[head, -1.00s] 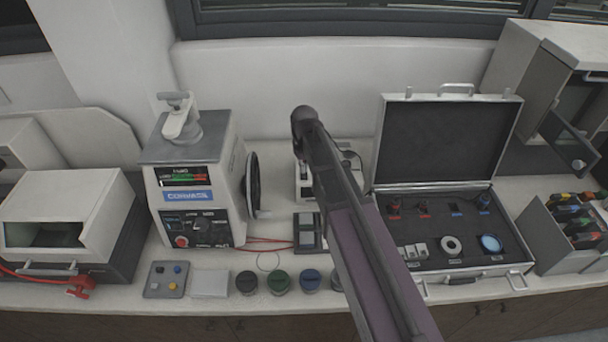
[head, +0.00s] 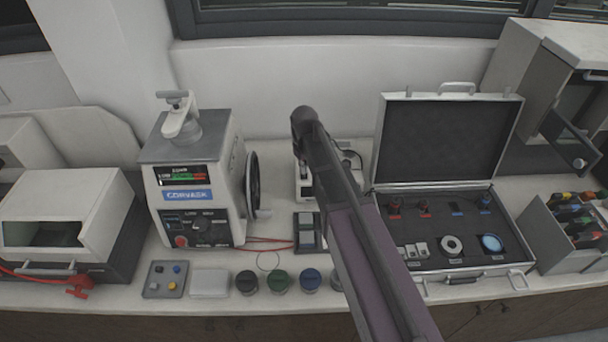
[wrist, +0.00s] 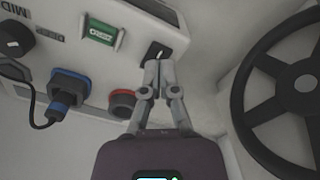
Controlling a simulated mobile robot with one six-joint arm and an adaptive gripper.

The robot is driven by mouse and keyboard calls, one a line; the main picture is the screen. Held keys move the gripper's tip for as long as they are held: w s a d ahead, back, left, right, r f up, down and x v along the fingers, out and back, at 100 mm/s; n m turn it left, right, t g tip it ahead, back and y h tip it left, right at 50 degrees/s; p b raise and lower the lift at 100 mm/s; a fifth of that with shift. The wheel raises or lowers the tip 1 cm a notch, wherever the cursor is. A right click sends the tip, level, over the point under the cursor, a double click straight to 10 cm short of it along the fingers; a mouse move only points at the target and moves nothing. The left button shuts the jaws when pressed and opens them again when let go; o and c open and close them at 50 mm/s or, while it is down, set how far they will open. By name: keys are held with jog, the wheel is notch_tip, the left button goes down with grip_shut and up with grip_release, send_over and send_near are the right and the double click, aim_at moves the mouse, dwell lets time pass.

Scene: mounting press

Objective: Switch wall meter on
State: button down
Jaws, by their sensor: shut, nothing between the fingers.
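In the wrist view my gripper (wrist: 158,68) is shut and empty. Its fingertips are at a small black switch (wrist: 157,51) on a pale panel (wrist: 95,72); I cannot tell whether they touch it. The fingertips cover part of the switch, so its position is unclear. A green rocker (wrist: 101,31) sits to its left, and a red round knob (wrist: 122,101) is below left. The panel's lettering appears upside down. I cannot tell for certain that this panel is the wall meter. In the head view my arm hides the gripper.
A black handwheel (wrist: 285,88) is close on the gripper's right. A blue plug (wrist: 66,90) with a black cable is at left. In the head view the press (head: 192,170) stands left of my arm, and an open case (head: 448,98) stands right.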

aim_at(304, 177)
jog(key=shift+f+b, duration=1.1)
jog(key=shift+f, duration=0.05)
dwell(1.0)
jog(key=shift+r, duration=0.15)
jog(key=shift+r+p, duration=3.4)
jog(key=shift+p, duration=0.15)
jog(key=s+d+f+m+b, duration=0.2)
jog(key=s+d+m, duration=0.4)
jog(key=s+d, duration=0.8)
jog(key=s, duration=0.2)
jog(key=shift+s+d, duration=0.15)
jog(key=shift+s, duration=0.2)
